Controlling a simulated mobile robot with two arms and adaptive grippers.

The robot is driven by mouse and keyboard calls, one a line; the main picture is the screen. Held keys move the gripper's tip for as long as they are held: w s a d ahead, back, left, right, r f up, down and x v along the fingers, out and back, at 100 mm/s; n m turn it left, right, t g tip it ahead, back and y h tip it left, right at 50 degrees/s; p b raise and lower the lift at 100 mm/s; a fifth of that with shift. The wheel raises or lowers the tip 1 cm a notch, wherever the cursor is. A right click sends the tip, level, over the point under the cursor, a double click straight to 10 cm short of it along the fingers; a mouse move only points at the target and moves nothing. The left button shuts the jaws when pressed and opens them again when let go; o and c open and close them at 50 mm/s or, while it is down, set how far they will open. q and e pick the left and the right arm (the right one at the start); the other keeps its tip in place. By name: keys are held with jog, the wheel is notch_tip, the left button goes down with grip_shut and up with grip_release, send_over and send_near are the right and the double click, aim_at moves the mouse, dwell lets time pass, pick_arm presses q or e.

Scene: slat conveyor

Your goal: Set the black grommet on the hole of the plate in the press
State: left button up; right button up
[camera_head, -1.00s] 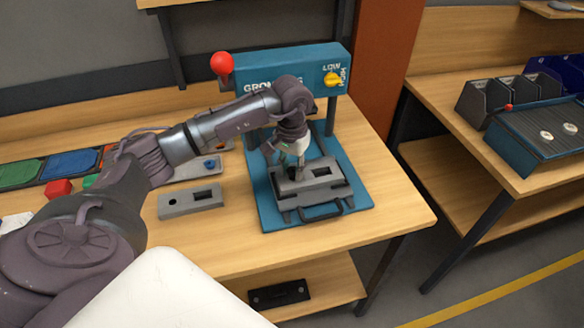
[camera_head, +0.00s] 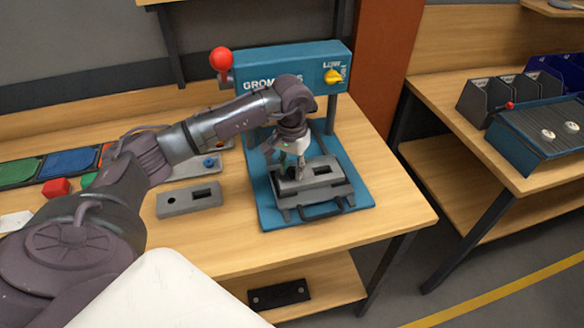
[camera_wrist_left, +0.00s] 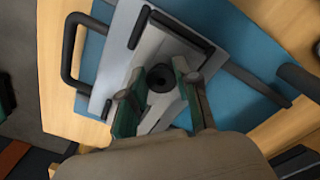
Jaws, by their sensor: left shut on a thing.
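The blue press (camera_head: 290,62) stands on the wooden table, with a red ball knob and a yellow dial. A grey plate (camera_head: 322,172) lies in the fixture on its blue base; the plate also shows in the left wrist view (camera_wrist_left: 122,60). My left gripper (camera_head: 290,172) points down at the left part of this plate. In the left wrist view its two fingers (camera_wrist_left: 160,92) are around the black grommet (camera_wrist_left: 160,78), which appears in front of the plate. The plate's hole is hidden, and I cannot tell whether the grommet touches the plate. My right gripper is not in view.
A loose grey block (camera_head: 189,200) with a round hole and a slot lies left of the press. The table's front right corner is clear. Another bench (camera_head: 500,190) stands at right.

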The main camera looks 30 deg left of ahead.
aim_at(292, 172)
pick_arm(q)
jog(key=shift+f+b, duration=0.25)
jog(key=shift+b, duration=0.55)
dwell(0.9)
jog(key=o, duration=0.8)
jog(key=shift+o, duration=0.2)
jog(key=shift+r, duration=0.15)
notch_tip(292, 172, up, 7)
jog(key=shift+r, duration=0.15)
